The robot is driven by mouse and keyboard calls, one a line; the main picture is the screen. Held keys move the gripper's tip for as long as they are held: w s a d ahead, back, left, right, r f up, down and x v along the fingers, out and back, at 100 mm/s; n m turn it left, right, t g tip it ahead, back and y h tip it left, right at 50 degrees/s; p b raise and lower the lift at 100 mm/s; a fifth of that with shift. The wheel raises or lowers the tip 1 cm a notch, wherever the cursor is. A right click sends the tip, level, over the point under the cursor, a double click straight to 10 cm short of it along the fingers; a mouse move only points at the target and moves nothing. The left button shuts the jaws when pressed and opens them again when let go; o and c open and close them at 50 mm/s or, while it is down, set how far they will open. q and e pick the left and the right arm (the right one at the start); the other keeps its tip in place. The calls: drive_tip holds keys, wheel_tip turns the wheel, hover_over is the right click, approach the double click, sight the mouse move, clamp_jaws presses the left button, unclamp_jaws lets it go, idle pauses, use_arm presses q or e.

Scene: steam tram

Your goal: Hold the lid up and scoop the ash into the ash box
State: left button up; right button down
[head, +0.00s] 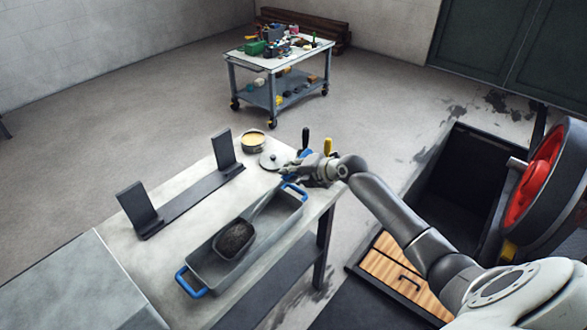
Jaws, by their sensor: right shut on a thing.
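A long grey box (205,262) with blue end handles stands on the workbench. A scoop (236,238) with a dark, rough-looking pan lies in it or just over it; I cannot tell whether it touches the floor of the box. My right gripper (290,173) is there, shut on what appears to be the shaft's end; the fingers are small and partly hidden. A round grey lid (268,162) with a knob lies on the bench just beyond the gripper. My left gripper is not in view.
A tin (252,141) with yellow contents and a dark two-post stand (190,200) are on the bench. Upright tool handles (328,146) are close behind my right gripper. A red round door (533,178), an open dark pit (460,180) and a wooden panel (395,270) lie right.

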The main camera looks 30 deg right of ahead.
drive_tip(key=shift+w+d+f+m+b, duration=0.2)
drive_tip(key=shift+d+f+m+b, duration=0.15)
drive_tip(key=shift+b, duration=0.75)
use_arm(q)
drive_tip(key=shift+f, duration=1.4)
use_arm(e)
drive_tip(key=shift+m+y, duration=0.35)
drive_tip(key=shift+y, duration=0.25)
drive_tip(key=shift+w+d+r, duration=0.15)
drive_tip(key=shift+d+r, duration=0.3)
drive_tip(key=shift+r, duration=0.8)
drive_tip(key=shift+w+d+r, duration=0.2)
drive_tip(key=shift+d+r, duration=0.3)
drive_tip(key=shift+r, duration=0.75)
drive_tip(key=shift+w+d+r, duration=0.15)
drive_tip(key=shift+d+r, duration=0.3)
drive_tip(key=shift+r, duration=0.8)
